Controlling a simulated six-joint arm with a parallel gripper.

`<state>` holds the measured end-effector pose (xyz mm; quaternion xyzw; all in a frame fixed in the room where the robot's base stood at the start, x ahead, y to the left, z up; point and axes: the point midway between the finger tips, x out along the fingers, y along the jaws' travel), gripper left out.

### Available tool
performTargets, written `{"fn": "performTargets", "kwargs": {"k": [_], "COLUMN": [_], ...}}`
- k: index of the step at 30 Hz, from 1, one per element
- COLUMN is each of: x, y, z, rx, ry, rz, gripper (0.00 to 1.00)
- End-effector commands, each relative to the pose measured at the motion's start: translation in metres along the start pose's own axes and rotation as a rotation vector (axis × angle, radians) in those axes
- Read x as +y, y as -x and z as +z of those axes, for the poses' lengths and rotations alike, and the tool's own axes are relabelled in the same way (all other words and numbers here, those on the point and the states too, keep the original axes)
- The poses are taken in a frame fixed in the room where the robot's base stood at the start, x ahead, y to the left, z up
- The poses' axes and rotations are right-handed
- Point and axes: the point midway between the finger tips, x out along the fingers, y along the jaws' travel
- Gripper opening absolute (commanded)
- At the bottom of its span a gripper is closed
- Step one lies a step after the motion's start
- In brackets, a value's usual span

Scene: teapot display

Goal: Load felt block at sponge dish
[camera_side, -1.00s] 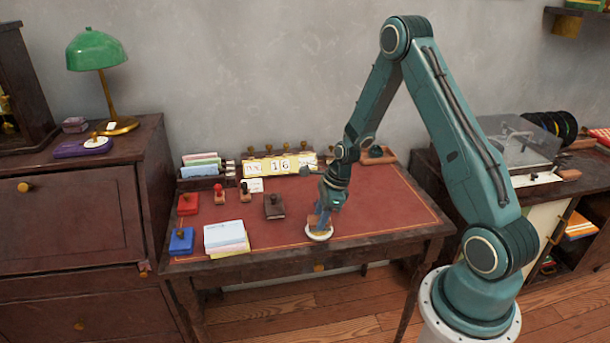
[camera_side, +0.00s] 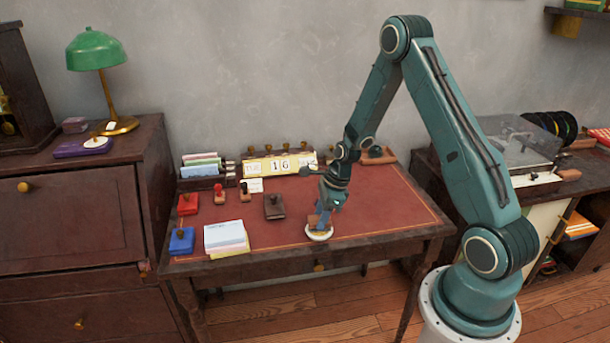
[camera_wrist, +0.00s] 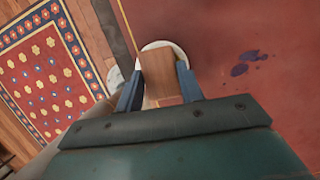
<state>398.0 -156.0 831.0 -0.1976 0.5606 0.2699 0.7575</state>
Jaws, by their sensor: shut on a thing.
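The felt block (camera_wrist: 158,72) shows a brown wooden top in the wrist view, held between the two blue fingers of my gripper (camera_wrist: 159,84). In the side view my gripper (camera_side: 322,214) points down near the desk's front edge, and the block (camera_side: 314,220) shows at its tip. The sponge dish (camera_side: 319,238) is a round white dish with a yellowish inside, directly below the block. Its white rim (camera_wrist: 172,44) shows past the block in the wrist view. The block's felt underside is hidden, and I cannot tell whether it touches the sponge.
To the left are a paper stack (camera_side: 224,234), a blue pad (camera_side: 181,241), a red pad (camera_side: 187,204) and a dark block (camera_side: 274,206). A date display (camera_side: 280,166) stands at the back.

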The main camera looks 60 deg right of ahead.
Motion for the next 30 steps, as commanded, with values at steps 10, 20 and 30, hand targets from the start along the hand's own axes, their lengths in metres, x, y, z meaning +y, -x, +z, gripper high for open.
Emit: {"fn": "performTargets", "kwargs": {"k": [10, 20, 30], "x": [0.0, 0.0, -0.001], "y": [0.019, 0.037, 0.055], "z": [0.006, 0.012, 0.017], "rx": [-0.001, -0.002, -0.002], "ry": [0.0, 0.0, 0.001], "rz": [-0.001, -0.002, -0.003], "gripper": [0.19, 0.19, 0.19]}}
